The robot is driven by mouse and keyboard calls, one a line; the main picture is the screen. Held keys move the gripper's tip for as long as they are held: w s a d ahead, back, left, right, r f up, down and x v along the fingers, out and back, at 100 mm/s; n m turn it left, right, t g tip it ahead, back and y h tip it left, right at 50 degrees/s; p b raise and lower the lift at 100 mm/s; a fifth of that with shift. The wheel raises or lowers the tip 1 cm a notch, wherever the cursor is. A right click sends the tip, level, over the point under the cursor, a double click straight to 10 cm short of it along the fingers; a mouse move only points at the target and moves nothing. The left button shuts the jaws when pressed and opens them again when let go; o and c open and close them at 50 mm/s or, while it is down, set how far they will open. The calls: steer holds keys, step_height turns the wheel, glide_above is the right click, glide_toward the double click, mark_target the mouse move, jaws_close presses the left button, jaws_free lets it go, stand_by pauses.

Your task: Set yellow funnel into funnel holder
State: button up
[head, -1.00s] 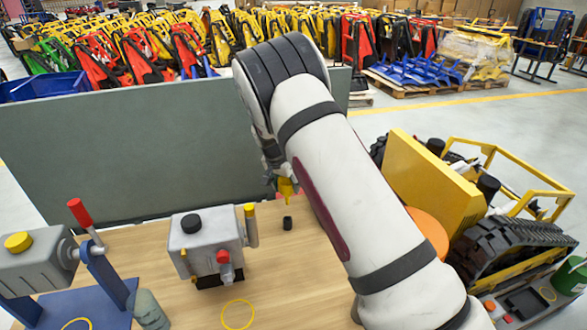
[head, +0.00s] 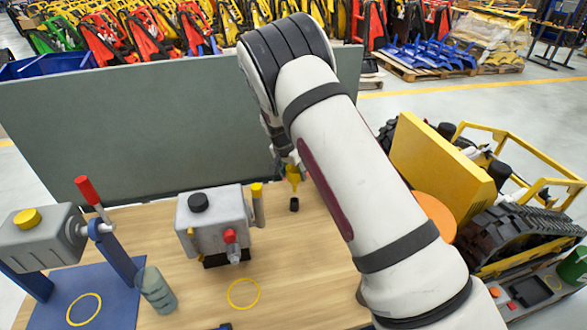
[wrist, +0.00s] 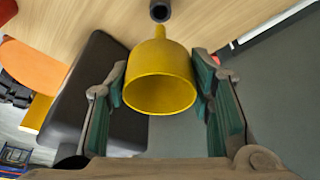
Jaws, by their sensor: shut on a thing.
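The yellow funnel (wrist: 160,80) is between the two fingers of my gripper (wrist: 162,84), wide mouth toward the wrist camera and spout pointing away. In the head view, the funnel (head: 293,178) hangs spout down, partly hidden by my gripper and arm. A small dark open cylinder, which looks like the funnel holder (head: 294,204), stands on the wooden table just below the spout. The holder's round opening (wrist: 160,11) shows at the top of the wrist view, beyond the spout tip. The spout looks apart from it and roughly in line.
A grey tank (head: 212,225) with a black cap and red knob stands left of the holder. A grey machine on a blue stand (head: 85,292) is farther left. A green-grey panel (head: 130,140) stands behind the table (head: 190,300). A yellow tracked carrier (head: 450,165) is at right.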

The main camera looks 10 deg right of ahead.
mark_target(294, 188)
steer(key=shift+f+b, duration=0.8)
steer(key=shift+f, duration=2.65)
steer(key=o, duration=1.2)
steer(key=v, duration=1.2)
